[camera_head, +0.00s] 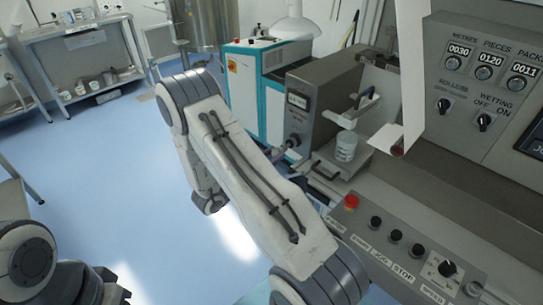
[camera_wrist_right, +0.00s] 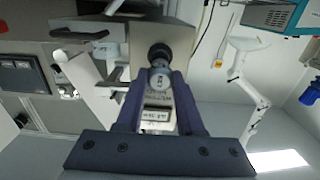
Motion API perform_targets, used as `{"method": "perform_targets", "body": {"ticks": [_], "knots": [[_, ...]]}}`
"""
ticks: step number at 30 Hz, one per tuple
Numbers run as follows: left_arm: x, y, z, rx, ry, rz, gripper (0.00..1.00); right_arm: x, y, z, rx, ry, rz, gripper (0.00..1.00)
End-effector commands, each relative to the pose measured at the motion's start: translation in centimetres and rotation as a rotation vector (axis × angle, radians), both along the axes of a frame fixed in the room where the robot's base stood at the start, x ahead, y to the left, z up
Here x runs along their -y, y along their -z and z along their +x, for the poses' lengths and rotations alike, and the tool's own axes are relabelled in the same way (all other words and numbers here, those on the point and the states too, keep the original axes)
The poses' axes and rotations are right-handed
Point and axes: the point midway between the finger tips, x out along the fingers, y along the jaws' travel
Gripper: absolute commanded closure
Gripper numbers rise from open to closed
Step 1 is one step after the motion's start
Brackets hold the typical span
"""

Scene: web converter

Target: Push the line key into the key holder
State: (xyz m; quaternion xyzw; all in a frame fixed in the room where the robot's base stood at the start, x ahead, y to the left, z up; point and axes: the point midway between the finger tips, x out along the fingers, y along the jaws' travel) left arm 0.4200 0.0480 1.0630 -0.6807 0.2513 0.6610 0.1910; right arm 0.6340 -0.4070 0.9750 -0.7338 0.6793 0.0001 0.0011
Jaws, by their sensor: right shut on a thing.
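My right arm crosses the head view up to the grey machine box (camera_head: 327,92). In the head view its gripper (camera_head: 292,152) is partly hidden behind my arm, by the box's lower front. In the right wrist view my right gripper (camera_wrist_right: 161,72) is shut on a small silver, round-headed piece, which looks like the line key (camera_wrist_right: 159,79). The key is in line with a round black part (camera_wrist_right: 159,54) on the box, seemingly the key holder. I cannot tell how deep the key sits. My left gripper is not clearly visible; only left arm parts show at the lower left.
A small display (camera_head: 297,100) is on the box front. A control panel (camera_head: 400,245) with a red button (camera_head: 351,201) runs along the lower right. A white cup (camera_head: 346,146) stands beside the box. A teal-and-white cabinet (camera_head: 243,92) is behind.

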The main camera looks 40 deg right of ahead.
Motion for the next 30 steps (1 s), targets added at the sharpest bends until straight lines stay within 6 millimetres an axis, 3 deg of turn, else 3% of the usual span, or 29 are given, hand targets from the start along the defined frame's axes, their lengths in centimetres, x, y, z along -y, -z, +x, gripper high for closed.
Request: {"method": "perform_targets", "body": {"ticks": [30], "knots": [[0.0, 0.0, 0.0, 0.0, 0.0, 0.0, 0.55, 1.8, 0.0, 0.2, 0.001, -0.001, 0.0, 1.0]]}}
